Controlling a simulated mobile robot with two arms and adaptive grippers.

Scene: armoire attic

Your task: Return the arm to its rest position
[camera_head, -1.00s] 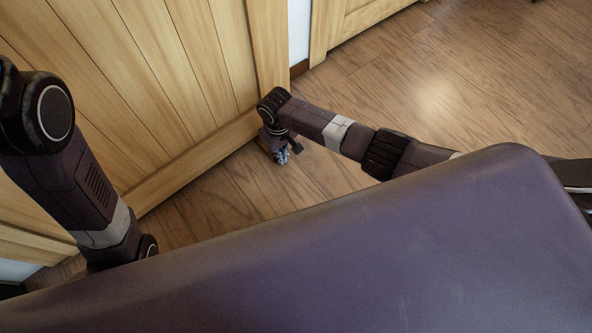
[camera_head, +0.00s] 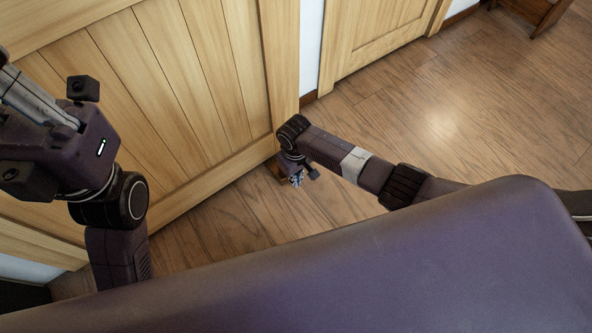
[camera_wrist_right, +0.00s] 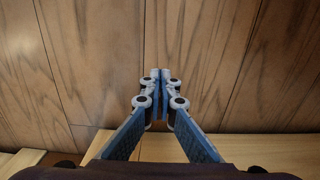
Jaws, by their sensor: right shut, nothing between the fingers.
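My right arm (camera_head: 325,150) reaches out low over the wooden floor, beside the light wood door panel. At its end the right gripper (camera_head: 297,180) points down and looks small. In the right wrist view the right gripper (camera_wrist_right: 155,75) has its two blue-grey fingers together, with nothing between them, above brown floorboards. My left arm (camera_head: 118,255) is folded up at the left edge. Grey linkage of what looks like the left gripper (camera_head: 35,95) runs out of the frame, and its fingertips are hidden.
A light wood panelled door (camera_head: 180,90) stands close on the left, near both arms. Another light wood panel (camera_head: 385,40) is farther back. The wooden floor (camera_head: 460,130) to the right is open. A dark wood piece (camera_head: 530,10) stands at the top right.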

